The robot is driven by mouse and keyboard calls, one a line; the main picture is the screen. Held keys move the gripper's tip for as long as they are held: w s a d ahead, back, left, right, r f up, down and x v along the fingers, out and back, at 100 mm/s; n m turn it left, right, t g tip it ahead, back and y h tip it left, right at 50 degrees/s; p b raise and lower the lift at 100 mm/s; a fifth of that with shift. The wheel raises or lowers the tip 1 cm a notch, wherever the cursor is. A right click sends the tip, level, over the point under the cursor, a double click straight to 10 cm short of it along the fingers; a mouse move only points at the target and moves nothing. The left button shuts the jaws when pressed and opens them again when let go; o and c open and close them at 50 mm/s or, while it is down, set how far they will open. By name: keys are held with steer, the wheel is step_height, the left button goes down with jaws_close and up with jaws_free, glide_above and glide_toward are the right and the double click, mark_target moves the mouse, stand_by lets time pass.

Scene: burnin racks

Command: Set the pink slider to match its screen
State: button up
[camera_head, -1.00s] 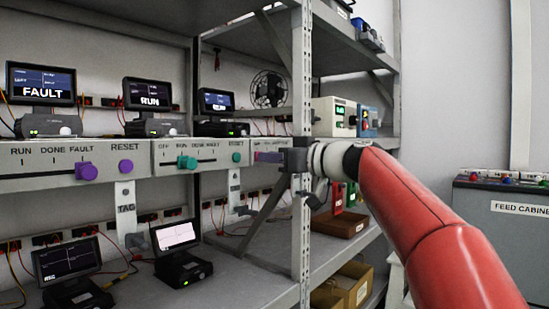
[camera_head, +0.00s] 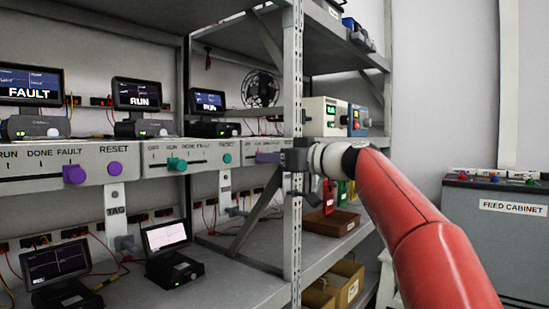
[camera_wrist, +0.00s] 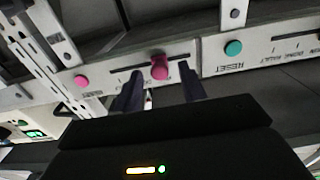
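The pink slider (camera_wrist: 159,68) shows in the wrist view on a slot in a pale panel (camera_wrist: 187,50), with a round pink button (camera_wrist: 81,81) to its left. My gripper (camera_wrist: 160,92) is open, its two dark fingers apart below the slider, one toward each side. Contact with the slider cannot be told. In the head view my gripper (camera_head: 287,160) is at the right end of the shelf front, and the pink slider is hidden there. The third screen (camera_head: 207,102), above that panel, has a blurred word I cannot read surely.
A panel with a teal slider (camera_head: 176,164) and a panel with a purple slider (camera_head: 75,174) stand to the left. Their screens read RUN (camera_head: 137,95) and FAULT (camera_head: 31,86). An upright metal post (camera_head: 293,230) is close to my gripper. Wall and floor space show right of the rack.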

steer(key=b+v, duration=0.2)
steer(key=v, duration=0.5)
steer(key=shift+s+d, duration=0.25)
steer(key=shift+d, duration=0.05)
stand_by(0.3)
steer(key=s+f+m+g+h+p, duration=0.2)
steer(key=s+f+m+h, duration=0.4)
steer(key=s+f, duration=0.65)
steer(key=s+d+f+m+g+h+p, duration=0.1)
steer(key=s+d+f+h, duration=0.3)
steer(key=s+f, duration=0.6)
steer(key=s+d+f+m+g+h+p, duration=0.1)
steer(key=s+d+f+m+g+h, duration=0.1)
steer(key=s+f, duration=0.8)
steer(key=d+f+m+h, duration=0.1)
steer(key=d+f+h, duration=0.1)
steer(key=f, duration=0.3)
steer(key=shift+d, duration=0.6)
